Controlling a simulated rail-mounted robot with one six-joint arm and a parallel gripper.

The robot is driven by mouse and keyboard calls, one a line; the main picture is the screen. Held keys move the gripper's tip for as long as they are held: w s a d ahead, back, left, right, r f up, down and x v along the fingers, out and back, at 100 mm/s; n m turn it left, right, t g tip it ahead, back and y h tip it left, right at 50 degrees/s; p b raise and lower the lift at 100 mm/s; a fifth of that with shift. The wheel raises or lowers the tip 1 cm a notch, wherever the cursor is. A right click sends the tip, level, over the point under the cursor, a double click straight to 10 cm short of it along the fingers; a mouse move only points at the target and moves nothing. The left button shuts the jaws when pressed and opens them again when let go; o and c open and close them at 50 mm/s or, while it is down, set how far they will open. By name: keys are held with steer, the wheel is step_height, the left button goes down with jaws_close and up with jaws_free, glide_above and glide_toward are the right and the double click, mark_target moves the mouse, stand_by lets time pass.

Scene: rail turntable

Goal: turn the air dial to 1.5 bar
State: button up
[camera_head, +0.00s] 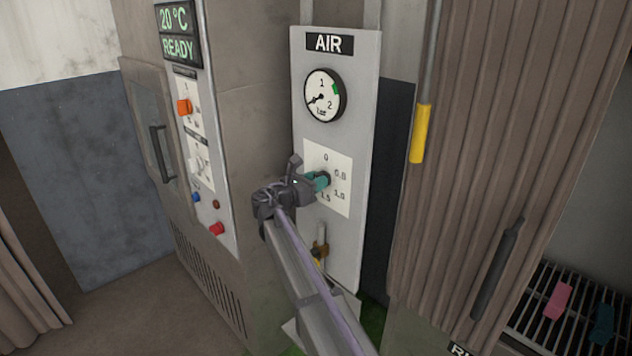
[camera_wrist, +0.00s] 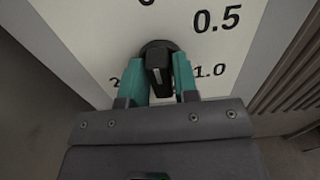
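The air dial, a dark knob (camera_wrist: 158,66) on a white scale plate (camera_head: 341,168), is in the middle of the wrist view. Its scale shows 0, 0.5, 1.0 and 1.5 in the head view. My gripper (camera_head: 316,182) is at the dial, with one teal finger on each side of the knob. In the wrist view the fingers (camera_wrist: 160,78) lie close against the knob and appear shut on it. The knob's pointer is not clear.
A lever with a brass-coloured part (camera_head: 319,250) sits below the dial. A machine cabinet with an orange knob (camera_head: 184,107) and buttons stands left. Pink and teal pieces lie on a rack (camera_head: 530,310) at lower right.

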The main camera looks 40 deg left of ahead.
jaws_close()
